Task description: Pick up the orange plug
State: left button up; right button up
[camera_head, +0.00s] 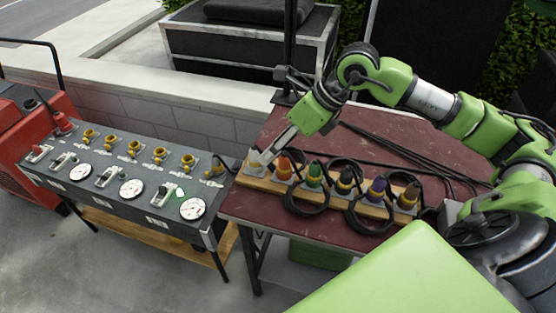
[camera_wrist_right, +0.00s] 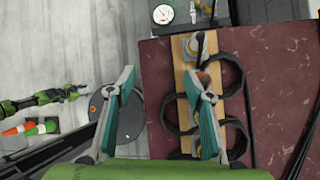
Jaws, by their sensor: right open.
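The orange plug (camera_head: 284,169) stands upright near the left end of a wooden strip (camera_head: 330,196) on the dark red table. My right gripper (camera_head: 268,153) reaches down over that end of the strip, beside the orange plug and close to a pale plug at the end. In the right wrist view, my right gripper (camera_wrist_right: 160,84) is open with nothing between its fingers. There its right finger overlaps the row and hides most of the orange plug (camera_wrist_right: 204,80). I do not see my left gripper.
Green, dark, purple and brown plugs (camera_head: 378,188) follow along the strip, with black cable loops (camera_head: 306,205) around them. A grey panel (camera_head: 131,190) with dials and yellow sockets stands left of the table (camera_head: 425,150). Black cables lie behind the row.

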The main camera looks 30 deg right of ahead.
aim_at(288, 156)
jog(key=d+h, duration=0.3)
jog(key=d, duration=0.5)
jog(key=shift+m, duration=0.3)
jog(key=p+x, duration=0.2)
jog(key=x, duration=0.5)
jog(key=shift+w+a+f, duration=0.1)
jog(key=shift+a+f, duration=0.1)
jog(key=shift+w+f, duration=0.15)
jog(key=shift+f, duration=0.15)
jog(key=p+x, duration=0.2)
jog(key=x, duration=0.2)
jog(key=shift+f+p, duration=0.35)
jog(key=shift+f, duration=0.05)
jog(key=shift+w+f, duration=0.15)
jog(key=shift+f, duration=0.15)
pick_arm(q)
jog(key=r, duration=0.4)
jog(key=shift+w+r, duration=0.25)
jog(key=shift+r, duration=0.1)
pick_arm(e)
jog(key=c, duration=1.3)
